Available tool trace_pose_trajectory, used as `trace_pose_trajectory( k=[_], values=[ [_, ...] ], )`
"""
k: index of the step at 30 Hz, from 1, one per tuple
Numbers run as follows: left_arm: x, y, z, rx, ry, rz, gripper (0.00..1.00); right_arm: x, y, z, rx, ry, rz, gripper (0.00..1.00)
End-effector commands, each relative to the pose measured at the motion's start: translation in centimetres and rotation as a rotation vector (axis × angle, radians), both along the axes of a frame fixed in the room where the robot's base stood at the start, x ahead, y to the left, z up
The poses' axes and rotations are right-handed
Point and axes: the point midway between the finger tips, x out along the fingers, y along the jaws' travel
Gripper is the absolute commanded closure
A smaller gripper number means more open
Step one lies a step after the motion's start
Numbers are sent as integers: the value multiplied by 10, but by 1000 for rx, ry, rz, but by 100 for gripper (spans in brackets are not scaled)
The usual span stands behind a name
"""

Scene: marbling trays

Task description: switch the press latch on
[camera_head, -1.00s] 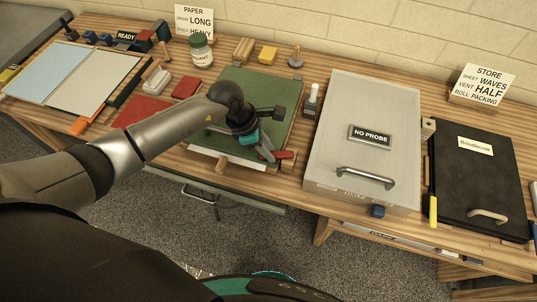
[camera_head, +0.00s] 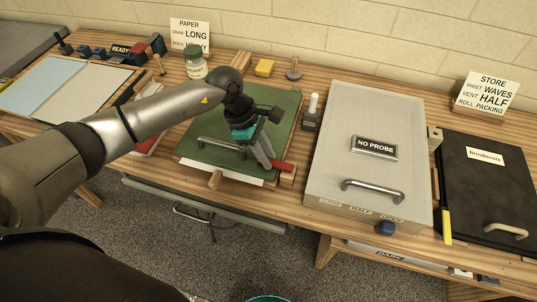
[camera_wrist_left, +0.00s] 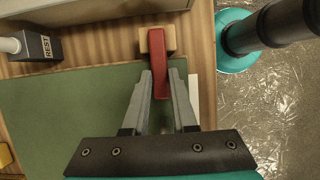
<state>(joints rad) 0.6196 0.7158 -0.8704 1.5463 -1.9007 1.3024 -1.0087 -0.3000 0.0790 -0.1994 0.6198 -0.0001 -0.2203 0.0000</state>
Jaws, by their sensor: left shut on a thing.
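The press latch is a red lever (camera_head: 284,166) on a small wooden block (camera_head: 288,178) at the front right corner of the green press board (camera_head: 286,112). In the left wrist view the red lever (camera_wrist_left: 161,86) reaches down from its block (camera_wrist_left: 147,42) between the fingers. My left gripper (camera_head: 268,163) is shut on the red lever; its fingers (camera_wrist_left: 160,84) lie on either side of it. The fingers hide part of the lever in the head view. My right gripper is not in view.
A metal handle (camera_head: 215,145) lies across the front of the green board. A grey box (camera_head: 325,180) labelled NO PROBE stands to the right, with a REST holder (camera_head: 311,118) between. A green-lidded jar (camera_head: 196,66) and a yellow block (camera_head: 264,68) are behind.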

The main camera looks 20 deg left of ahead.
Motion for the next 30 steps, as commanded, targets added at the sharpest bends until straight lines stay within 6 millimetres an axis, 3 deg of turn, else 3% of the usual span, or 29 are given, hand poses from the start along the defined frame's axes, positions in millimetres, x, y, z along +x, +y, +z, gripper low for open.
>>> trace_pose_trajectory(
  k=[4,5,12,23,30],
  values=[
    [0,0,0,1,-2,-4,100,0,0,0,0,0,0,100],
    [0,0,0,2,-1,-4,71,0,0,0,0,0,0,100],
    [0,0,0,1,-2,-2,44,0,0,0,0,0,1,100],
    [1,3,6,1,-4,-1,44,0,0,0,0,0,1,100],
    [1,21,48,3,-8,0,44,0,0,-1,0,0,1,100]
  ],
)
